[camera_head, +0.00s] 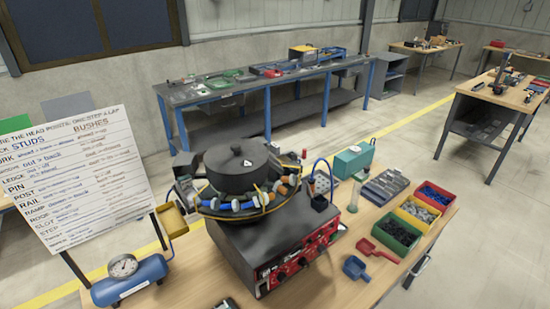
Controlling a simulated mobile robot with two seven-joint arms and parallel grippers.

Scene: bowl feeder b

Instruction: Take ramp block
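The bowl feeder (240,207) stands on a dark base with a red control panel (305,252) on the wooden table. A dark, lidded drum (238,168) sits in its middle. Several small blue, white and orange parts (243,204) lie around the bowl's rim track. They are too small to tell which, if any, is a ramp block. A written board (75,178) at the left lists part names, among them RAMP. Neither of my grippers is in view.
The table (190,285) also bears a blue air tank (130,282) with a gauge, a teal box (353,162), a grey case (385,186), green (398,238), yellow (417,215) and red (436,195) bins, and red (377,250) and blue (356,269) scoops. Other workbenches stand behind.

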